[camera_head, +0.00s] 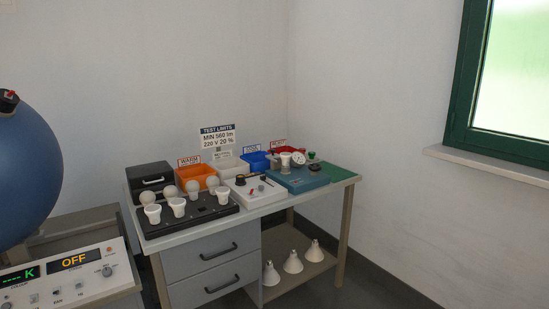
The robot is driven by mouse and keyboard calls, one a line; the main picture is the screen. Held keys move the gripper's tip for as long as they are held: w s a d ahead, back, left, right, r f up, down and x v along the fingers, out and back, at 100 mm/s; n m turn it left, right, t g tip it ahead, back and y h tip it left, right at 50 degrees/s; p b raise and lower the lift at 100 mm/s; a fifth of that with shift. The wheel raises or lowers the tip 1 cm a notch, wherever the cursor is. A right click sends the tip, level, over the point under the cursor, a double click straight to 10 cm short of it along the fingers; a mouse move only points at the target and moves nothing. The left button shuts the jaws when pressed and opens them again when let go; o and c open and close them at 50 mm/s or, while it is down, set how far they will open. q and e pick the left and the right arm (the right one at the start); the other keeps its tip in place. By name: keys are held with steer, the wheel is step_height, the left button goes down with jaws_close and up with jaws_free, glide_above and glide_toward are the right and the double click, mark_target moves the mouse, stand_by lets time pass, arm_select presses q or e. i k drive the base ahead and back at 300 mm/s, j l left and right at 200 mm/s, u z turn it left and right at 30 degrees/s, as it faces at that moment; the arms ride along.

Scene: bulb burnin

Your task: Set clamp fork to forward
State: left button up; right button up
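I cannot single out a clamp fork for sure at this distance. A white flat box (261,199) on the table carries small black and red parts, too small to make out. Beside it on the right is a teal box (293,184) with a round white dial (298,159) and a dark round part (315,169) on top. A small red and black fitting (9,98) sits on top of the big blue sphere (25,165) at the left edge. Neither of my grippers is in view.
A black tray (190,217) holds several white bulbs. Behind stand a black case (151,178) and orange (197,175), white, blue (256,160) and red bins. A control panel (75,272) reads OFF. The green mat (338,173) looks clear.

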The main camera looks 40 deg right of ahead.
mark_target(273, 157)
steer(key=l+u, duration=0.1)
steer(key=u, duration=0.35)
steer(key=i+l+u, duration=0.1)
steer(key=l+u, duration=0.15)
steer(key=l, duration=0.2)
steer(key=l+u, duration=0.25)
steer(key=l, duration=0.2)
steer(key=l+u, duration=0.2)
steer(key=l, duration=0.75)
steer(key=l+u, duration=0.15)
steer(key=l, duration=0.75)
steer(key=k+l, duration=0.1)
steer(key=l, duration=1.2)
steer(key=k+l, duration=0.15)
steer(key=l, duration=0.5)
